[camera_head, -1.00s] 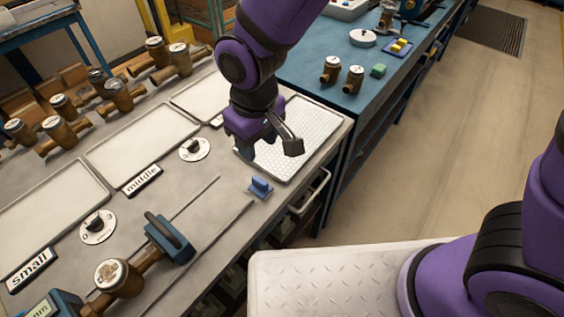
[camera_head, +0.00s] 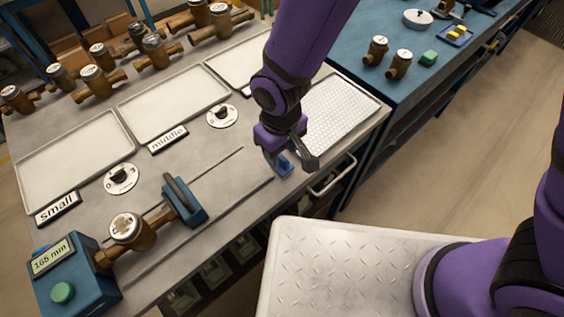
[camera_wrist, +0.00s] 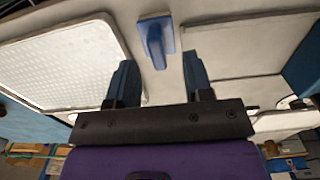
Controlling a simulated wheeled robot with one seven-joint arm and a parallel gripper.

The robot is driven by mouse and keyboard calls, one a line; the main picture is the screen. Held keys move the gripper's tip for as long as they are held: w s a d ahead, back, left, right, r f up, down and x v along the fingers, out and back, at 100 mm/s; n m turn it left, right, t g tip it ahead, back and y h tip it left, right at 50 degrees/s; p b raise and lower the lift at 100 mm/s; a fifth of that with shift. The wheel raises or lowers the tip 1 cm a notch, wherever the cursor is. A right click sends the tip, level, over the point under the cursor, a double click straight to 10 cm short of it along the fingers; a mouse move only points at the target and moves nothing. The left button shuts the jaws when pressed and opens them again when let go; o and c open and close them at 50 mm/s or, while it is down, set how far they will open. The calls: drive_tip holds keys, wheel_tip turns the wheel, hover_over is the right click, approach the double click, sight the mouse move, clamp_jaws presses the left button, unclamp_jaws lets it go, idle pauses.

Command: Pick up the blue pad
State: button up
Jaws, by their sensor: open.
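The blue pad (camera_head: 283,167) is a small blue block with a raised grip on a flat base. It lies on the grey bench top near the front edge, below the white perforated tray. My gripper (camera_head: 293,160) is open and empty, just above and beside the pad, and hides part of it in the head view. In the wrist view the pad (camera_wrist: 155,40) shows whole, beyond the fingertips and roughly centred on the gap between the two fingers (camera_wrist: 157,72). No contact with the pad is visible.
The white perforated tray (camera_head: 340,112) lies behind the gripper. A bench handle (camera_head: 333,178) sticks out at the front edge. To the left stand a brass meter (camera_head: 128,228), a blue clamp (camera_head: 184,203) and a round dial (camera_head: 121,179). A blue table (camera_head: 440,80) is at the right.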

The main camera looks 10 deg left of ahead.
sight(282, 157)
drive_tip(key=shift+w+f, duration=0.15)
drive_tip(key=shift+f, duration=1.8)
clamp_jaws()
